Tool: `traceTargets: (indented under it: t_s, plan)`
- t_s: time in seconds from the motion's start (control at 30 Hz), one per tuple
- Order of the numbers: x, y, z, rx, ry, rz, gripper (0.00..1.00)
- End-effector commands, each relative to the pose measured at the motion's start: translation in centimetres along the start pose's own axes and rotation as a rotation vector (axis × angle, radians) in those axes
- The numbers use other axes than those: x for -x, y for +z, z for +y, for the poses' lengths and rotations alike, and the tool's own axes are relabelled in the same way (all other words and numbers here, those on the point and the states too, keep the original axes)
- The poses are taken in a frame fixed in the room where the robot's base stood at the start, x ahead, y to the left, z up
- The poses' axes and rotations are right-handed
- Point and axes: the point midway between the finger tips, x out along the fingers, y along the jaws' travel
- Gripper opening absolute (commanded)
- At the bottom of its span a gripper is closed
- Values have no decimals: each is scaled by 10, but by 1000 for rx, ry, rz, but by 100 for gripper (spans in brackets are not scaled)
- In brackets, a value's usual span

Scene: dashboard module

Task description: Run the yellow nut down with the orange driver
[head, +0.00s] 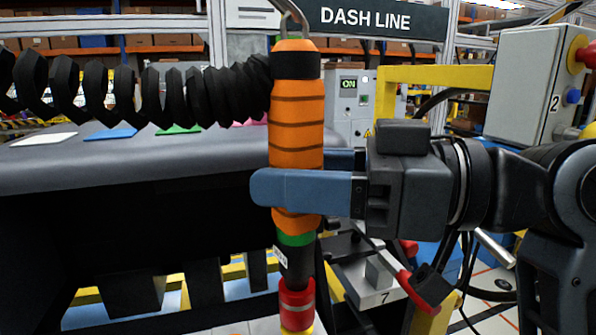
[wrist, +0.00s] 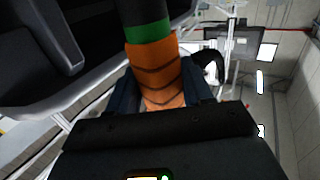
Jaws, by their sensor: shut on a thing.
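The orange driver (head: 297,115) hangs upright in the head view, with a green band, a black lower body and a red end (head: 296,297) at the bottom. My gripper (head: 297,187) has its blue fingers shut around the lower part of the orange grip. In the wrist view the orange grip (wrist: 155,62) sits between my two fingers, with the green band beyond them. A small yellow piece (head: 297,331) shows under the red end at the bottom edge of the head view. It is cut off, and I cannot tell if it is the nut or part of the driver.
A black coiled hose (head: 150,95) runs from the left to the driver's top. A grey dashboard (head: 130,160) fills the left. A yellow frame (head: 440,76) and a grey box marked 2 (head: 520,80) stand at the right. A tray marked 7 (head: 375,285) is low behind the driver.

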Motion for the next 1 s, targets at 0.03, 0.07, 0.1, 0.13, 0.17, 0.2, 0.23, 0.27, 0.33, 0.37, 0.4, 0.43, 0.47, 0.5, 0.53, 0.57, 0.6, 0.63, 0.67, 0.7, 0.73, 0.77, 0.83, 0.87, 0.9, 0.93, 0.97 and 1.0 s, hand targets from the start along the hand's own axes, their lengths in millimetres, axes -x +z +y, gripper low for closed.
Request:
traceTargets:
  t_s: [0.03,0.07,0.1,0.13,0.17,0.2,0.23,0.27,0.33,0.37,0.4,0.43,0.47,0.5,0.53,0.57,0.6,0.63,0.67,0.7,0.73,0.77,0.83,0.87,0.9,0.93,0.97,1.0]
  plan:
    - [1,1,1,-1,2,1,0]
    - [1,1,1,-1,2,1,0]
    - [1,1,1,-1,2,1,0]
    - [1,1,1,-1,3,1,0]
    - [1,2,1,-1,2,1,0]
    - [1,2,1,-1,3,1,0]
    - [1,2,1,-1,3,1,0]
    - [1,2,1,-1,3,1,0]
    - [1,3,1,-1,2,1,0]
    - [0,3,1,-1,2,1,0]
    - [0,4,1,-1,2,1,0]
    - [0,4,1,-1,2,1,0]
    - [0,4,1,-1,2,1,0]
    - [0,5,1,-1,2,1,0]
    - [0,5,1,-1,2,1,0]
    - [0,5,1,-1,3,1,0]
    - [0,5,1,-1,3,1,0]
    - [0,6,1,-1,3,1,0]
    - [0,6,1,-1,2,1,0]
    - [0,6,1,-1,2,1,0]
    - [0,7,1,-1,2,1,0]
    - [0,7,1,-1,2,1,0]
    - [0,7,1,-1,2,1,0]
    - [0,8,1,-1,2,1,0]
    - [0,8,1,-1,3,1,0]
    - [0,8,1,-1,3,1,0]
    - [0,9,1,-1,3,1,0]
    - [0,9,1,-1,3,1,0]
